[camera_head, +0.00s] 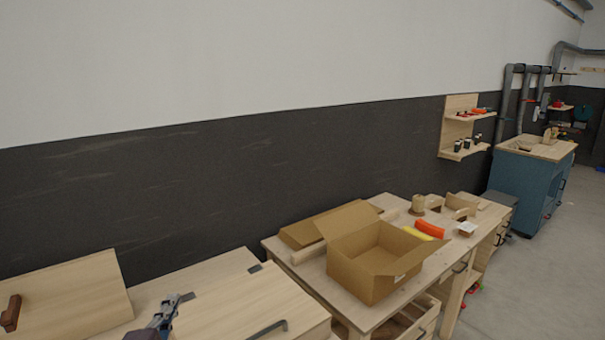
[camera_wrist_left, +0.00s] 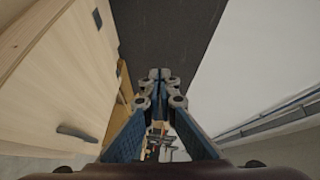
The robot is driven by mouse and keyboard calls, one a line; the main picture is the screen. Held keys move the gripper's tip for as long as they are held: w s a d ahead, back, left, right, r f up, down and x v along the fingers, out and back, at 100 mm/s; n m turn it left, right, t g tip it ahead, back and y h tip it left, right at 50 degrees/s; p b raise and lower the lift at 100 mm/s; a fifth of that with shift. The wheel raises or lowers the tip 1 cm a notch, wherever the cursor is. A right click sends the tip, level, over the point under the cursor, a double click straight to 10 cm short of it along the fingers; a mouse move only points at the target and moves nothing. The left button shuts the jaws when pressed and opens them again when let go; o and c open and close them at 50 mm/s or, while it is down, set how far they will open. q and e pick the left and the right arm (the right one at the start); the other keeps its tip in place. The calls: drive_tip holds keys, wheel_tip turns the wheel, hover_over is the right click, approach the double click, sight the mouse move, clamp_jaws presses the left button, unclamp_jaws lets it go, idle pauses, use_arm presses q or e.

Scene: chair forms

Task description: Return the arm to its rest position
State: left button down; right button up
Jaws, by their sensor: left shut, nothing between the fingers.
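My left gripper (camera_head: 170,305) shows at the bottom left in the head view, above the light wooden cabinet top. It also shows in the left wrist view (camera_wrist_left: 160,74), with its fingertips together and nothing between them. The rest of the left arm is mostly out of the head view. My right gripper is in neither view.
A light wooden cabinet (camera_head: 235,305) with dark handles lies close beside my left gripper. An open cardboard box (camera_head: 365,285) stands on a wooden workbench (camera_head: 300,275) to the right. A dark and white wall (camera_head: 200,190) runs behind. Grey floor (camera_head: 540,270) is free at the right.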

use_arm(q)
drive_tip(key=s+d+f+n+g, duration=0.1)
drive_tip(key=s+f+n+g, duration=0.4)
drive_tip(key=s+f, duration=0.5)
drive_tip(key=s+d+f+n+g, duration=0.2)
drive_tip(key=s+f+n+g, duration=0.15)
drive_tip(key=s, duration=0.45)
drive_tip(key=s+d+f+n+g+h, duration=0.1)
drive_tip(key=s+d+f+n+g, duration=0.1)
drive_tip(key=s+f, duration=0.4)
drive_tip(key=s+d+f+n+g, duration=0.3)
drive_tip(key=s, duration=0.6)
wheel_tip(320, 180, down, 37)
drive_tip(key=s+g+b, duration=0.1)
drive_tip(key=s+b, duration=0.1)
drive_tip(key=b, duration=0.9)
drive_tip(key=s+a+f+b, duration=0.1)
drive_tip(key=s+f+b, duration=0.2)
drive_tip(key=f, duration=0.6)
drive_tip(key=s+a+f+g+b, duration=0.1)
drive_tip(key=s+f+b, duration=0.3)
drive_tip(key=s+f, duration=0.4)
drive_tip(key=s+a+f+b, duration=0.1)
drive_tip(key=s+f+b, duration=0.2)
drive_tip(key=s+f, duration=0.3)
wheel_tip(320, 180, down, 4)
drive_tip(key=shift+a+f+m, duration=0.1)
drive_tip(key=shift+a+m, duration=0.1)
drive_tip(key=shift+m, duration=0.15)
drive_tip(key=shift+g, duration=0.25)
